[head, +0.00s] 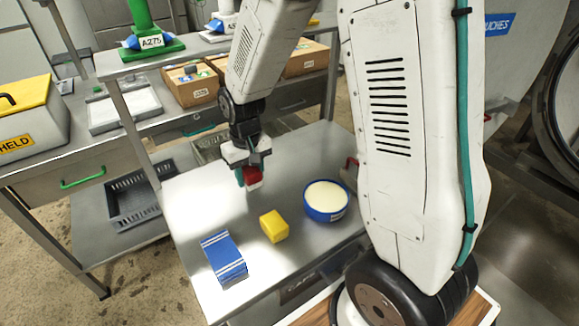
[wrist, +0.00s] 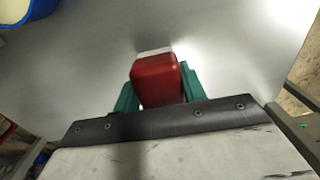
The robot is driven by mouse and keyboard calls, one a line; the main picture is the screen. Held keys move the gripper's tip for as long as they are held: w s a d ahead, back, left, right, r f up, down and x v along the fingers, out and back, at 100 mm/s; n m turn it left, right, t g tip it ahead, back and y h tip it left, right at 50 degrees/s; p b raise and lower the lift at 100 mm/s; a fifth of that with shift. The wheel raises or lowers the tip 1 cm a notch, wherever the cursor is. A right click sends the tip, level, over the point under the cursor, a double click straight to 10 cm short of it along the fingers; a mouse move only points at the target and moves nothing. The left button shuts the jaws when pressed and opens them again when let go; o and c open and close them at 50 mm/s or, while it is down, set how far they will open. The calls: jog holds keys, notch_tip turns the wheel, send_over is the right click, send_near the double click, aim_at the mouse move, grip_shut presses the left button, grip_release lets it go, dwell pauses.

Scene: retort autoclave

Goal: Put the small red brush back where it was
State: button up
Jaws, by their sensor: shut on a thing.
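The small red brush (head: 253,177) is in my gripper (head: 246,176), above the steel table (head: 190,193). In the wrist view the brush (wrist: 158,80) shows as a red block with a pale strip at its far edge, between the two green fingers of my gripper (wrist: 157,90). The fingers are shut on its sides. The brush appears apart from the table top, though the exact height is hard to tell.
A yellow block (head: 274,226), a blue striped pack (head: 224,259) and a blue round tub (head: 326,200) with pale contents stand on the table. Cardboard boxes (head: 190,88) and a white tray (head: 124,108) are on the bench behind. The table's left part is clear.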

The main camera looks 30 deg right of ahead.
send_over(291, 174)
jog(key=shift+a, duration=0.1)
jog(key=shift+f, duration=1.75)
jog(key=shift+f, duration=0.1)
jog(key=o, duration=0.9)
jog(key=shift+o, duration=0.2)
